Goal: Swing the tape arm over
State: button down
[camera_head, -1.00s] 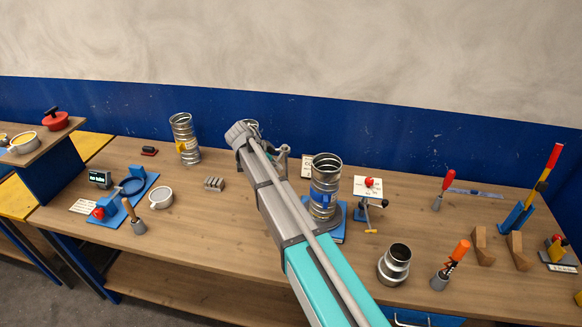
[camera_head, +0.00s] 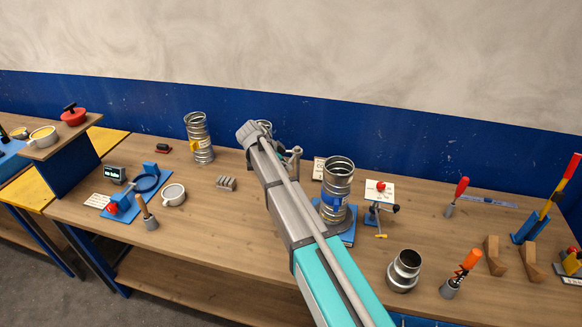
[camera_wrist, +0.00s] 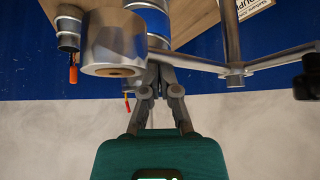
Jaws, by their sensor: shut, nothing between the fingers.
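A silver spiral duct with a blue band (camera_head: 337,187) stands upright on a blue base (camera_head: 343,238) to the right of my arm. In the wrist view a silver tape roll (camera_wrist: 112,45) hangs close up, left of my gripper (camera_wrist: 155,68). Metal rods of the tape arm (camera_wrist: 233,50) run from beside the roll to the right, behind my fingers. The fingers are shut and empty, close to the roll and rod; whether they touch is unclear. In the head view my own arm hides most of the tape arm and my fingertips.
A small stand with a red knob (camera_head: 379,190) is right of the duct, and a metal reducer (camera_head: 404,270) stands in front. Another spiral duct (camera_head: 198,138) stands at the back left. A white cup (camera_head: 173,195) and grey blocks (camera_head: 226,183) lie left of my arm.

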jog(key=w+a+r+p, duration=0.2)
jog(key=a+r+p, duration=0.3)
jog(key=r+p, duration=0.2)
jog(key=shift+w+a+r, duration=0.25)
jog(key=shift+w+r, duration=0.05)
dwell(0.3)
dwell(0.5)
jog(key=s+d+f+n+y+b, duration=0.3)
jog(key=s+d+f+n+b, duration=0.5)
jog(key=s+d+f+b, duration=0.3)
jog(key=s+d+f+n+g+y+b, duration=0.1)
jog(key=s+d+f+n+y+b, duration=0.3)
jog(key=s+d+f+n+b, duration=0.4)
jog(key=s+d+f+b, duration=0.3)
jog(key=s+f, duration=0.4)
jog(key=s, duration=0.2)
jog(key=shift+f, duration=0.35)
